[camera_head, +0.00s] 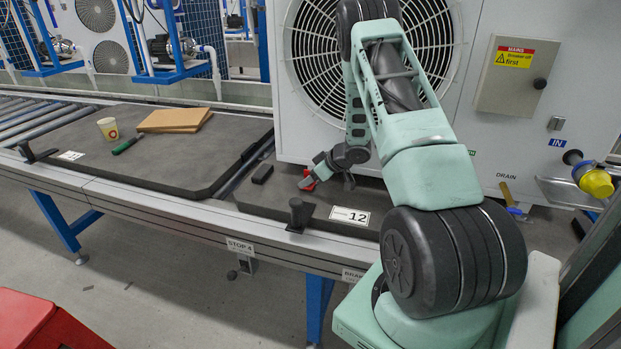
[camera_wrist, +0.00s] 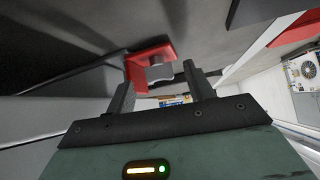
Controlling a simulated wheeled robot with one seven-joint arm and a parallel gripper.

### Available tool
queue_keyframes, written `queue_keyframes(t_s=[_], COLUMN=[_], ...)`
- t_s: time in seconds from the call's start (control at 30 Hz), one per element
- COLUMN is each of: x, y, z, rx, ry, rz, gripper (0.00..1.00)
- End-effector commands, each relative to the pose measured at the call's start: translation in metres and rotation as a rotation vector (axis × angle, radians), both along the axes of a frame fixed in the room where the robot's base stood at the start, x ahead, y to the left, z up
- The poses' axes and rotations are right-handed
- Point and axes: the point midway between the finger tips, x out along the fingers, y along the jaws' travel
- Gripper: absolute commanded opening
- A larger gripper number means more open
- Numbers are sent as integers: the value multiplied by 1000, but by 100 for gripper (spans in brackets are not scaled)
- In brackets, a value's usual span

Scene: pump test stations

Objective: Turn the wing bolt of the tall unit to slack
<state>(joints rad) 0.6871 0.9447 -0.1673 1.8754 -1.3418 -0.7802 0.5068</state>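The tall unit (camera_head: 480,130) is a big white housing with a round fan grille, standing on a dark plate at the right. A red clamp (camera_wrist: 148,54) with a grey wing bolt (camera_wrist: 160,72) shows in the wrist view. A small part of the red clamp (camera_head: 307,184) shows low at the unit's base in the head view, mostly behind my gripper (camera_head: 318,172). In the wrist view my gripper (camera_wrist: 160,76) is open, its fingers apart on either side of the wing bolt. I cannot tell whether a finger touches the bolt or clamp.
A dark pallet (camera_head: 75,165) at the left holds a cup (camera_head: 108,128), a green-handled tool (camera_head: 128,145) and brown cardboard (camera_head: 175,119). A black post (camera_head: 298,214) stands near the conveyor's front edge. A yellow-capped fitting (camera_head: 597,184) sticks out at the right.

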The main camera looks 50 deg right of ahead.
Motion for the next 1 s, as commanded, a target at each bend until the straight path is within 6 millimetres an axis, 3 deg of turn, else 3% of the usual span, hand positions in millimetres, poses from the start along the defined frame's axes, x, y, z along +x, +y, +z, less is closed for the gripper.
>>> queue_keyframes(t_s=[0.27, 0.7, 1.0], x=[-12, -81, -114], y=[-4, -19, -25], z=[15, 86, 118], rx=[-2, -3, 0], ry=[-3, -2, -1], rz=[-3, -3, -1], gripper=[53, 53, 53])
